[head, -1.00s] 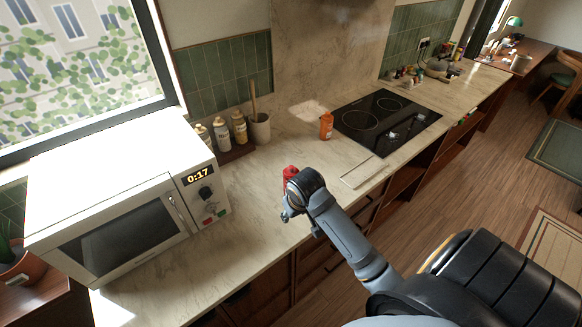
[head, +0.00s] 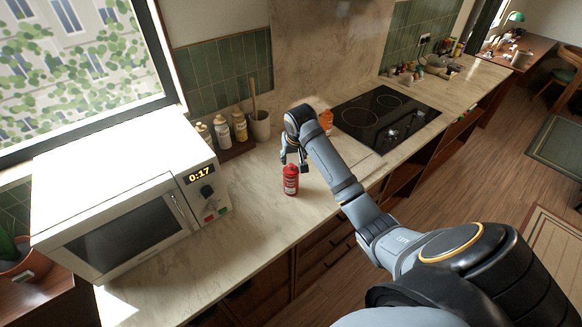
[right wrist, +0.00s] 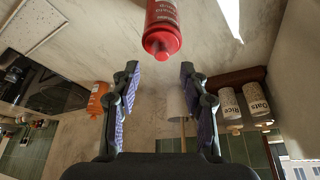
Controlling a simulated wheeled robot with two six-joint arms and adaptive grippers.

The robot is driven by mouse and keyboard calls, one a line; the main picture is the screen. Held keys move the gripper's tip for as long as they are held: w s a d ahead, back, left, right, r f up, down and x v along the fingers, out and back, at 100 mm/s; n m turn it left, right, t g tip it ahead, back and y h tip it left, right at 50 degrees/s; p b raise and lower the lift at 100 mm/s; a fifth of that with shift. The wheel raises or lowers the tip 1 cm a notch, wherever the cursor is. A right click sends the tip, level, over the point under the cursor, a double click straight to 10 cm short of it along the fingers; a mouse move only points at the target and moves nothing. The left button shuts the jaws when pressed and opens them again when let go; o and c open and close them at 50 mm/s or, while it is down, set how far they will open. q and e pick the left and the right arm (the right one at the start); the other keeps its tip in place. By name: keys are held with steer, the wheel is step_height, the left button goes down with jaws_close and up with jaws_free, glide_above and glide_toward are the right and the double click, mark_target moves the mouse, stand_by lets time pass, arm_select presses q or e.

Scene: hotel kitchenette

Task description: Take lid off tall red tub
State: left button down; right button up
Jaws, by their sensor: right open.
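The tall red tub (head: 290,182) stands upright on the marble counter, right of the microwave, with its red lid on top. In the right wrist view the tub (right wrist: 163,15) shows at the top edge, its lid (right wrist: 162,42) facing my gripper. My right gripper (head: 293,158) is just behind and above the tub in the head view. Its fingers (right wrist: 160,75) are apart with nothing between them, and the lid lies just beyond the fingertips. My left gripper is in neither view.
A microwave (head: 130,205) stands at left. Several jars (head: 222,133) and a utensil pot (head: 261,126) line the wall. An orange bottle (head: 326,121) stands behind my right arm, beside the black cooktop (head: 385,120). The counter in front of the microwave (head: 200,265) is clear.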

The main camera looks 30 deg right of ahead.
mark_target(291, 166)
steer(key=p+x, duration=0.2)
steer(key=shift+a+f+p, duration=0.1)
steer(key=shift+a+p, duration=0.05)
steer(key=shift+p, duration=0.15)
steer(key=shift+x, duration=1.25)
steer(key=shift+w+f, duration=0.1)
steer(key=shift+f, duration=0.15)
steer(key=c, duration=0.9)
